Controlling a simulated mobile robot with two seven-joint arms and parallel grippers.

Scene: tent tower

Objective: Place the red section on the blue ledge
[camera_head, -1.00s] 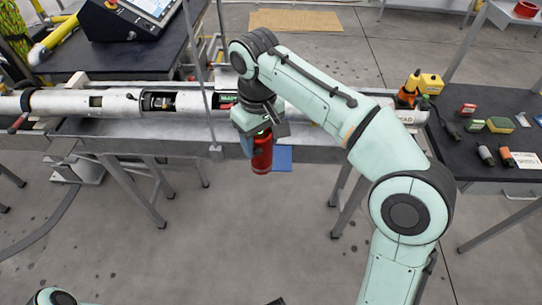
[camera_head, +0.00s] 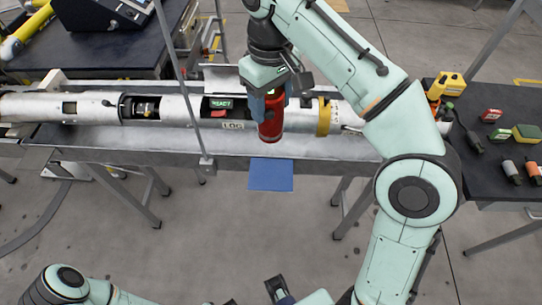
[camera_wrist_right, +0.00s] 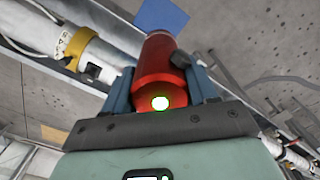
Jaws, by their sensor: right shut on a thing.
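The red section (camera_head: 270,125) is a short red cylinder hanging upright below my right gripper (camera_head: 268,103). In the right wrist view the red section (camera_wrist_right: 160,65) sits between both fingers of my right gripper (camera_wrist_right: 161,88), which is shut on it. The blue ledge (camera_head: 271,175) is a flat, bare blue plate sticking out from the bench's front edge. In the head view it lies just below the red section, with a gap between them. It also shows at the top of the right wrist view (camera_wrist_right: 162,14). My left gripper (camera_head: 279,290) shows only partly at the bottom edge; its opening is unclear.
A long white tube assembly (camera_head: 90,108) lies along the metal bench (camera_head: 200,145) behind the red section. A thin upright pole (camera_head: 178,75) stands left of my right gripper. A dark table (camera_head: 490,165) with small items is at the right. The floor in front is clear.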

